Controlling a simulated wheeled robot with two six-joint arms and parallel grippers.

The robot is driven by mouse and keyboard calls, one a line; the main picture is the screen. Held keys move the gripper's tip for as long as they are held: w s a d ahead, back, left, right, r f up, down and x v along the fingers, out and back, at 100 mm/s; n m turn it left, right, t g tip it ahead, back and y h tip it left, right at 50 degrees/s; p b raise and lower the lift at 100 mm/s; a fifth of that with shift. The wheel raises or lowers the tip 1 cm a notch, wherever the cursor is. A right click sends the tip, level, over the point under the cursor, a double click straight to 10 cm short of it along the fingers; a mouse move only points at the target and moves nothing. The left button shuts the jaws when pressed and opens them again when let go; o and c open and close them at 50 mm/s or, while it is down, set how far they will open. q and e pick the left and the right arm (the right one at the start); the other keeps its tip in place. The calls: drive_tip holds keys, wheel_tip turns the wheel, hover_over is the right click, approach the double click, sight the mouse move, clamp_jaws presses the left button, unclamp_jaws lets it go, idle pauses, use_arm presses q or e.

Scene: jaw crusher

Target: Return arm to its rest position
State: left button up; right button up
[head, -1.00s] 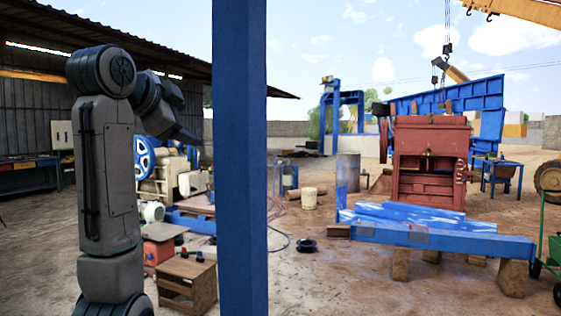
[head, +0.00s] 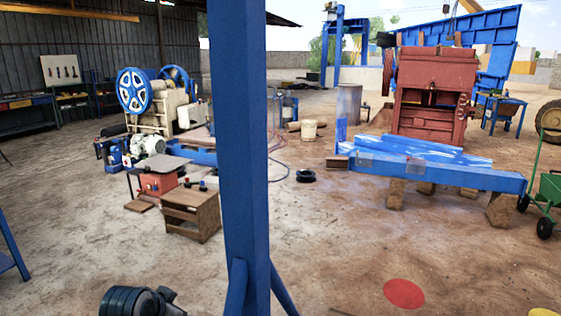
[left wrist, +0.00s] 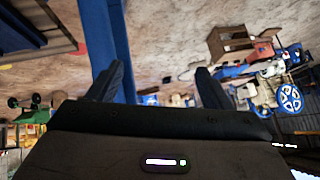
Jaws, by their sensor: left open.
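My left arm (head: 140,300) shows only as a dark, rounded piece at the bottom edge of the head view, left of the blue post. That picture looks upside down, with the bare ground beyond the fingers. My right arm and gripper are not in view.
A blue post (head: 240,150) with angled braces stands close in front. A wooden crate (head: 192,212) and a machine with blue wheels (head: 136,91) stand left of it. The red crusher (head: 432,90) and blue beams (head: 440,175) are at right. Nearby ground is open.

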use_arm(q)
drive_tip(key=s+a+f+n+g+y, duration=0.1)
drive_tip(key=s+f+n, duration=0.1)
drive_tip(key=s+f, duration=0.65)
drive_tip(key=s+a+f+n+g, duration=0.1)
drive_tip(key=s+f+g, duration=0.15)
drive_tip(key=s, duration=1.05)
drive_tip(key=s+f+n+g+y, duration=0.1)
drive_tip(key=s+f+n, duration=0.1)
drive_tip(key=s+f, duration=0.6)
drive_tip(key=s+a+f+g, duration=0.1)
drive_tip(key=a+f, duration=0.1)
drive_tip(key=f, duration=1.2)
drive_tip(key=s+a+f, duration=0.1)
drive_tip(key=f, duration=1.2)
drive_tip(key=s+a+f+g, duration=0.1)
drive_tip(key=s+f, duration=1.4)
drive_tip(key=f, duration=0.2)
drive_tip(key=shift+f+h, duration=0.3)
drive_tip(key=shift+f, duration=0.1)
